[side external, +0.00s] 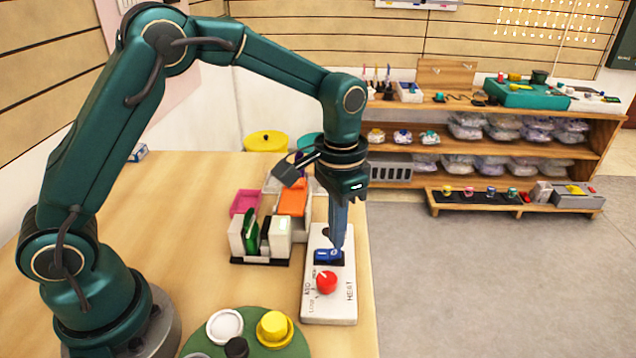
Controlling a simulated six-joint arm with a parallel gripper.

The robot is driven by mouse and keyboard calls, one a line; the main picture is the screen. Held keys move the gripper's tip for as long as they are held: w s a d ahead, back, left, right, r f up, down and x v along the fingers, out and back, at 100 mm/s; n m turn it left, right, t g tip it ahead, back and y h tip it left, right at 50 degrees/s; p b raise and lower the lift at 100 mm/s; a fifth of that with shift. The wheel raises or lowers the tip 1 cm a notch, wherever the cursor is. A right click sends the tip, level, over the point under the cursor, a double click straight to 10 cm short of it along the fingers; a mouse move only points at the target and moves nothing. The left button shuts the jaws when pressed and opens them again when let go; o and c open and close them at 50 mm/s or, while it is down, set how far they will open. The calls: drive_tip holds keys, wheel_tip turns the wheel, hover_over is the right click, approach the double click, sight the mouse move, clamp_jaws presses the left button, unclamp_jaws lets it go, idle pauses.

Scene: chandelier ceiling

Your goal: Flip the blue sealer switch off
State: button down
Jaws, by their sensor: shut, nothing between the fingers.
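A white sealer panel (341,306) lies along the right edge of the wooden table. A blue switch (327,257) sits in a dark housing on its upper half. A red knob (326,282) is just below it, with lettering around it that includes the word HEAT. My gripper (338,246) points straight down, shut and empty, with its tips at the right end of the blue switch. I cannot tell whether the tips touch the switch. The fingers hide part of the panel behind them, and the switch's tilt is too small to read.
Left of the panel stands a dark-based holder (260,261) with white and green upright pieces. Behind it are a pink tray (246,202) and an orange tray (292,203). A green round mat (286,349) with a yellow knob-like piece (274,327) is at the front.

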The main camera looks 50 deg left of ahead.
drive_tip(key=shift+f, duration=1)
idle(0.8)
drive_tip(key=shift+r, duration=3.55)
wheel_tip(320, 180, up, 5)
drive_tip(key=t, duration=0.2)
hover_over(335, 251)
drive_tip(key=a, duration=0.1)
drive_tip(key=s+a+r+n+t, duration=0.1)
drive_tip(key=s+a+r, duration=0.1)
drive_tip(key=s+r, duration=0.3)
drive_tip(key=s+a+f+n+t, duration=0.1)
drive_tip(key=s+f, duration=0.4)
drive_tip(key=s, duration=0.6)
drive_tip(key=shift+a+n+t, duration=0.4)
drive_tip(key=shift+n+t, duration=0.1)
drive_tip(key=shift+t, duration=0.3)
